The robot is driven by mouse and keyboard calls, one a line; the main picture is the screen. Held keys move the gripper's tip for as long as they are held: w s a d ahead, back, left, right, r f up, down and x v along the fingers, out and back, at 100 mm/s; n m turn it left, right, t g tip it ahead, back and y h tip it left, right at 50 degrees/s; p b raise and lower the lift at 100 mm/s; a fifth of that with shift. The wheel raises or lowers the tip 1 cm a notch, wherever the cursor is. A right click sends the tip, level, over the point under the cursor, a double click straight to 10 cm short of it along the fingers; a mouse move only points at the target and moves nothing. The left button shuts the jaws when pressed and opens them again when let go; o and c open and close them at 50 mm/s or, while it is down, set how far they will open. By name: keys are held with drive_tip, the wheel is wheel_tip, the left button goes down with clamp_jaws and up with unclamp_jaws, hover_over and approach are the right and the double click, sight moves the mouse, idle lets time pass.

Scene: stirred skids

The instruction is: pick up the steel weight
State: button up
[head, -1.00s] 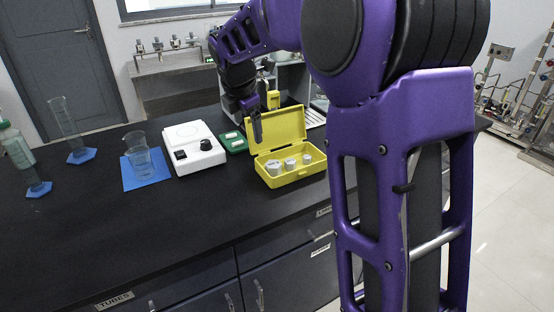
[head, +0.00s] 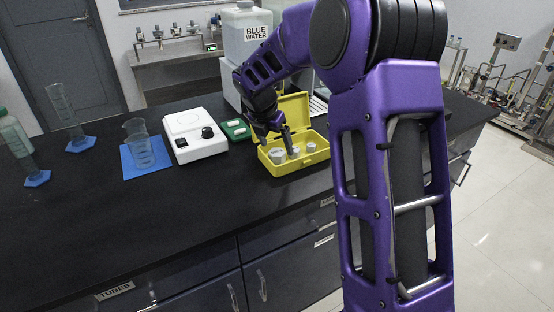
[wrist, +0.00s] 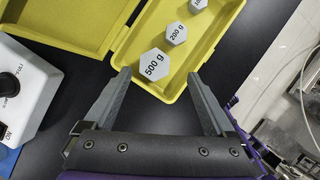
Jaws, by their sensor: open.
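Three pale grey steel weights sit in the tray of an open yellow case (head: 300,166). The largest weight (head: 277,156) is at the left of the tray, and a middle one (head: 296,150) and a small one (head: 311,147) are to its right. In the wrist view the largest (wrist: 155,64) reads 500 g, the middle (wrist: 176,34) 200 g, and the third (wrist: 197,4) is cut off by the top edge. My gripper (wrist: 159,75) is open and empty, its fingertips on either side of the 500 g weight in the picture. Contact cannot be told.
The case's raised lid (head: 294,106) stands behind the tray. A green box (head: 236,130), a white hotplate (head: 193,148) and a beaker (head: 139,145) on a blue mat stand to the left. A jug labelled blue water (head: 245,35) is behind. The bench front is clear.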

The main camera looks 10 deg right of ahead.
sight(277, 152)
drive_tip(key=shift+w+a+b+x, duration=0.1)
drive_tip(key=shift+w+b+x, duration=0.15)
drive_tip(key=shift+x, duration=1.1)
drive_tip(key=shift+w+a+b+x, duration=0.15)
drive_tip(key=shift+b+x, duration=0.1)
drive_tip(key=shift+x, duration=1.1)
drive_tip(key=shift+r, duration=0.1)
clamp_jaws()
